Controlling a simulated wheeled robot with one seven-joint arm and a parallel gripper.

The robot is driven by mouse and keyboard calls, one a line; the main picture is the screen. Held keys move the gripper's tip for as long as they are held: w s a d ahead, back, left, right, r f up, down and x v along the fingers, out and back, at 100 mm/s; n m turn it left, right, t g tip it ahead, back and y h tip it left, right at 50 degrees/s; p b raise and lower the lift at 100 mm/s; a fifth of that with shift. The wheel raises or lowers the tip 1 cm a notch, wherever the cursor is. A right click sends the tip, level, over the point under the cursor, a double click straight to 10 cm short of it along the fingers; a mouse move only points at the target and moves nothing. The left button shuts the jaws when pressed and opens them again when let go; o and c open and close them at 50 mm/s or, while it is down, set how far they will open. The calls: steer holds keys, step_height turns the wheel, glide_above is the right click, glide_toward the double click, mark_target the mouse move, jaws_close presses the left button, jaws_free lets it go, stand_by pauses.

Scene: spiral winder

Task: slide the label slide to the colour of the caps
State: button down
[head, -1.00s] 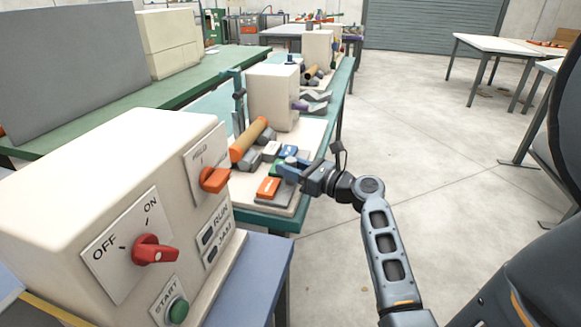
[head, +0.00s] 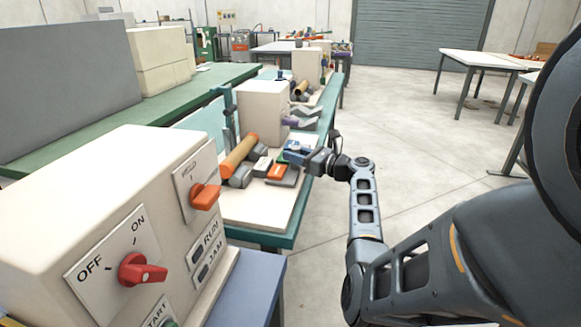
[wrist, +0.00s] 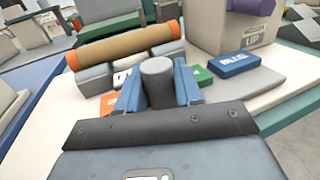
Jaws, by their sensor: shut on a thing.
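My gripper (wrist: 157,84) is shut on a grey round knob (wrist: 157,70), with one blue finger on each side of it; the gripper also shows in the head view (head: 305,158). I take the knob to be the label slide's handle; the slide's body is mostly hidden. Around it are an orange label (wrist: 106,103), partly covered by my left finger, a green label (wrist: 203,76), and a blue label (wrist: 244,63) farther right. A brown roll (wrist: 125,45) lies behind the gripper, with orange caps (wrist: 72,61) on its ends.
A cream box (wrist: 222,35) stands behind the labels, with a purple part (wrist: 250,6). In the head view, a control box with a red switch (head: 140,270) and an orange switch (head: 205,195) stands at the near left. Open floor (head: 390,130) lies right of the bench.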

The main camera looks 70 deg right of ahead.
steer(key=d, duration=0.2)
steer(key=shift+w+d, duration=0.1)
steer(key=shift+d, duration=0.2)
steer(key=shift+d+r, duration=0.1)
steer(key=c, duration=0.8)
jaws_free()
steer(key=shift+d, duration=0.1)
steer(key=v, duration=0.7)
steer(key=shift+s, duration=0.4)
steer(key=shift+s, duration=0.1)
